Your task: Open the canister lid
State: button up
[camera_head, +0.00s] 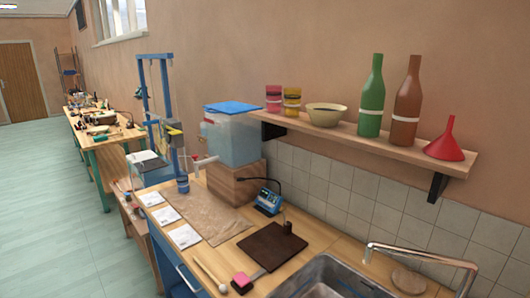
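The canister (232,142) is a translucent pale-blue box standing on a wooden block (236,182) on the counter by the wall. Its flat blue lid (234,107) lies across the top and looks shut. A white spout (205,160) sticks out from the canister's lower left side. My gripper is not in view, so I cannot see whether it is open or shut.
A shelf (362,142) right of the canister holds cups, a bowl, two bottles and a red funnel (450,140). A blue frame (166,105) stands to the left. A sink (335,280) and faucet (425,256) are at front right. The left floor (50,220) is clear.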

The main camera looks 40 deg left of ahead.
aim_at(231, 108)
jog(key=u, duration=1.95)
